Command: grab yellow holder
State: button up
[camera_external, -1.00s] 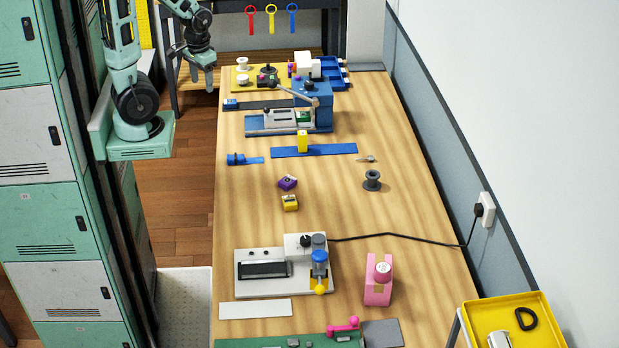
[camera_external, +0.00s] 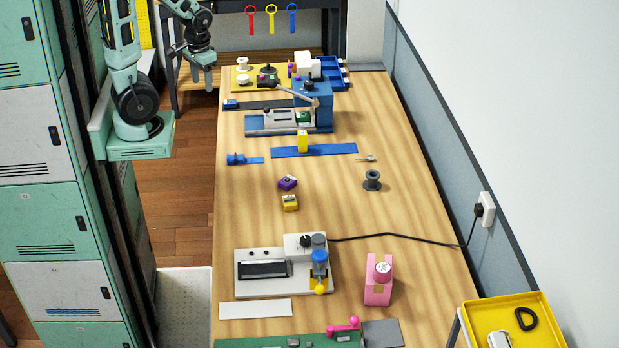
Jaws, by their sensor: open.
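Several yellow things could be the yellow holder. A yellow block (camera_external: 303,141) stands upright on a blue strap on the wooden workbench. A small yellow box-like piece (camera_external: 290,202) with a grey top sits nearer the camera, just in front of a purple one (camera_external: 288,182). A yellow ring-ended tool (camera_external: 271,18) hangs on the back rack between a red and a blue one. My gripper (camera_external: 209,87) points down over the floor, left of the workbench's far end. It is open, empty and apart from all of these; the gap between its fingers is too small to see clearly.
The workbench (camera_external: 330,220) has clear wood around the small yellow and purple pieces. A blue lever press (camera_external: 312,105) stands at the far end. A white-grey machine (camera_external: 262,270) and a pink dispenser (camera_external: 378,282) stand near the front. A black cable crosses to the wall socket.

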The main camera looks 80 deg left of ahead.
jog(key=m+y+b, duration=1.5)
jog(key=m+y, duration=0.2)
jog(key=m, duration=0.9)
send_over(302, 135)
jog(key=d, duration=0.4)
notch_tip(302, 135, down, 22)
notch_tip(302, 135, down, 7)
jog(key=shift+w+d+f+p, duration=0.1)
jog(key=shift+p, duration=0.55)
jog(key=shift+a+f, duration=0.1)
jog(key=shift+a, duration=0.5)
jog(key=shift+a+p, duration=0.9)
jog(key=shift+a, duration=2.25)
jog(key=c, duration=1.1)
